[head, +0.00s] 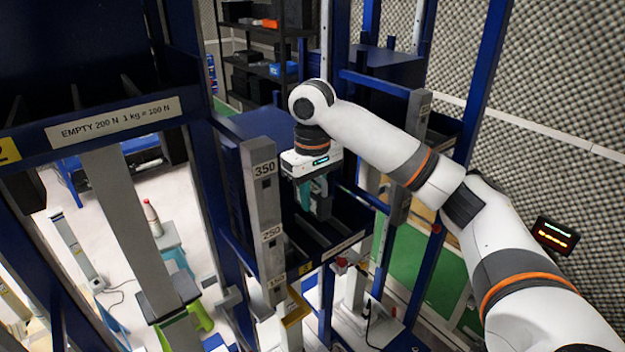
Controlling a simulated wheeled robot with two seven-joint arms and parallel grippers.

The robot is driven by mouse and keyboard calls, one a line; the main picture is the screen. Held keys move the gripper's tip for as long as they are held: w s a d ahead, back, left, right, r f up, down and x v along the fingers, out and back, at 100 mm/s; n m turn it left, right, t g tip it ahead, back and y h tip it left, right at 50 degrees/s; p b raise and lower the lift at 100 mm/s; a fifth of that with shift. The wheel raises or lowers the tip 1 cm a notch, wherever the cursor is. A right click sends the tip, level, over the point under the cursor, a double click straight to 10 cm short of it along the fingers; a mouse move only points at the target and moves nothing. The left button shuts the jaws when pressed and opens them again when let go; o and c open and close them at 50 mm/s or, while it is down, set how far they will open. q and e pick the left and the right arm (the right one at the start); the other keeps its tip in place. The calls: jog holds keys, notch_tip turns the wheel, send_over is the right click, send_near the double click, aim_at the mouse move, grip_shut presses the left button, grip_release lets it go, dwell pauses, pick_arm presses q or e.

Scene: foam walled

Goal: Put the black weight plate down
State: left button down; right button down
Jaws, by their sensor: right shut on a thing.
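My right arm reaches in from the lower right, and its gripper (316,202) points down over a dark rack compartment between blue and grey posts. The jaws are shut on a dark thing, taken to be the black weight plate (322,206). Little of the plate shows; it blends with the dark compartment behind it. I cannot tell whether it touches the rack. My left gripper is not in view.
A grey post (262,215) marked 350 and 250 stands close left of the gripper. A blue frame with an "EMPTY 200 N" label (115,120) fills the upper left. Foam wall (560,75) lines the right. A dark shelf (262,65) stands behind.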

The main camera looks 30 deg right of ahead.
aim_at(312, 211)
jog(key=shift+f, duration=0.95)
jog(key=shift+f+p, duration=0.3)
jog(key=shift+f, duration=0.95)
jog(key=shift+f, duration=0.15)
jog(key=c, duration=1.2)
grip_release()
jog(key=shift+f, duration=0.1)
jog(key=shift+o, duration=0.2)
jog(key=shift+s, duration=0.1)
jog(key=shift+r, duration=0.45)
notch_tip(312, 211, up, 12)
jog(key=shift+f, duration=0.25)
